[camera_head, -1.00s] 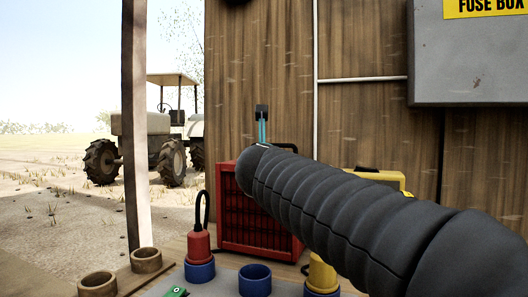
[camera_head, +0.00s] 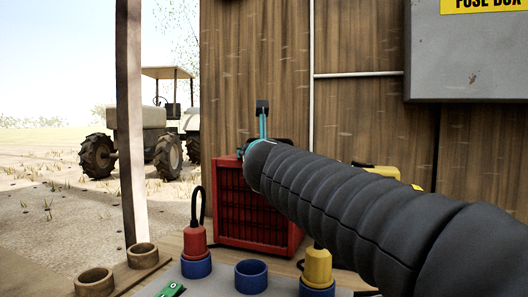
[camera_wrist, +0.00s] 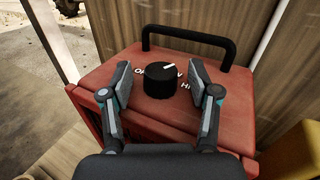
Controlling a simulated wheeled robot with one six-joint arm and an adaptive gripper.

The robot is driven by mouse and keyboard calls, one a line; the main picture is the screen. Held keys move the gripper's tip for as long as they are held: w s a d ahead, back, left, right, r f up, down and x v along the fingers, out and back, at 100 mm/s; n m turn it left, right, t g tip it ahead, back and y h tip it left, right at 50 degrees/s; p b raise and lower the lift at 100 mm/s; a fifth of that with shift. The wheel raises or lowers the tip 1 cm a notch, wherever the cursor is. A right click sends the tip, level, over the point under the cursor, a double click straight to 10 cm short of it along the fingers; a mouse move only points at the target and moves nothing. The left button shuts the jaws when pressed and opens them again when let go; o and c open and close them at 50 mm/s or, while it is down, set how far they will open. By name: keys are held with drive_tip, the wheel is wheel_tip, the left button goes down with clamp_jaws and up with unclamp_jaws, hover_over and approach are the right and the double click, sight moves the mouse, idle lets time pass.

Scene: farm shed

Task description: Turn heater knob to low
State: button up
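The red heater (camera_head: 262,213) stands against the wooden wall, partly behind my arm in the head view. Its top (camera_wrist: 111,75) fills the middle of the wrist view. The black round knob (camera_wrist: 160,81) sits on that top, with a white pointer line aimed up and to the right. White lettering shows around it, partly hidden; "HI" is readable at its right. My gripper (camera_wrist: 166,82) is open, one finger on each side of the knob, with a gap visible on both sides. In the head view my arm hides most of the gripper and the knob.
A black handle (camera_wrist: 190,42) arches behind the knob. A yellow object (camera_wrist: 294,150) stands right of the heater. Red and yellow plugs sit in blue sockets (camera_head: 251,277) on a panel in front. A grey fuse box (camera_head: 465,60) hangs at upper right.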

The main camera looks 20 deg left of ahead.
drive_tip(key=v, duration=1.2)
